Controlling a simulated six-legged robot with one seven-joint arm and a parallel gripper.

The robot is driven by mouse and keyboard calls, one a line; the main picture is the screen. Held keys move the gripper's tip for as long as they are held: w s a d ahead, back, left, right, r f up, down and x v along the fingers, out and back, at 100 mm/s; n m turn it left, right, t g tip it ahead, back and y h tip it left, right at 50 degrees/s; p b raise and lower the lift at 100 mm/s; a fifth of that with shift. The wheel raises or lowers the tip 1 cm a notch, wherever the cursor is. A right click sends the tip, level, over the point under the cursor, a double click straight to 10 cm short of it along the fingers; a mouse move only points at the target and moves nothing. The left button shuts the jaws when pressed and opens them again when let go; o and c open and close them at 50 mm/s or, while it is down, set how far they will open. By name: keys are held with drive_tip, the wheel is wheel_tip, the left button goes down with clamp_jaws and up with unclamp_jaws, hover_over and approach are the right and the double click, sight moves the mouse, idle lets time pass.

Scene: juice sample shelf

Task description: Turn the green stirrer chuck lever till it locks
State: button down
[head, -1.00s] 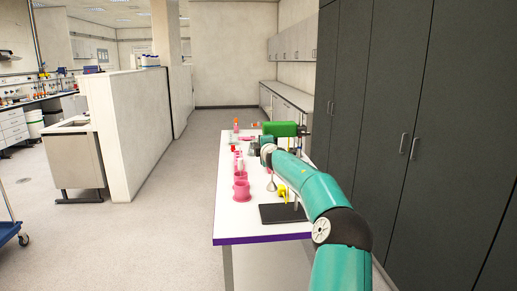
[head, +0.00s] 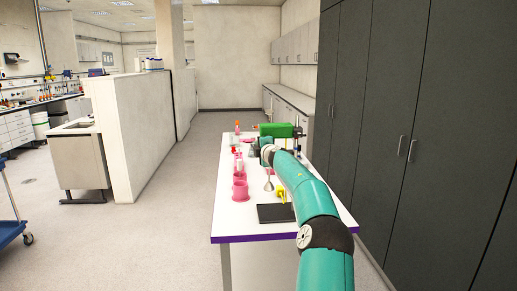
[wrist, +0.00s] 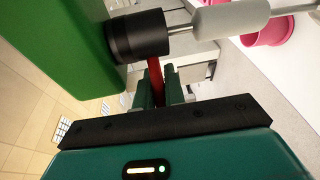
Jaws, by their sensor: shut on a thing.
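The green stirrer (head: 276,130) is at the far part of the white table in the head view. In the wrist view its green housing (wrist: 55,40) fills the upper left. A black chuck (wrist: 138,37) sticks out of it, with a grey sleeve and metal shaft (wrist: 232,18) running right. A red lever (wrist: 156,72) comes from the chuck and passes down between my fingers. My gripper (wrist: 158,84) is shut on this lever, just below the chuck in the picture. The lever's lower end is hidden between the fingers. In the head view my arm hides the fingers.
On the white table (head: 226,219), pink vessels (head: 240,190) stand along the left side. A black stand base (head: 275,213) lies near the front, with a yellow piece (head: 281,193) above it. Tall dark cabinets (head: 400,120) stand close on the right. The floor left of the table is clear.

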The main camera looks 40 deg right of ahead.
drive_tip(key=shift+r, duration=0.35)
drive_tip(key=c, duration=1.8)
unclamp_jaws()
drive_tip(key=shift+o, duration=0.2)
drive_tip(key=shift+f, duration=0.15)
drive_tip(key=shift+f, duration=0.1)
drive_tip(key=shift+s, duration=0.1)
drive_tip(key=v, duration=1.3)
drive_tip(key=shift+s, duration=0.3)
drive_tip(key=shift+a, duration=0.2)
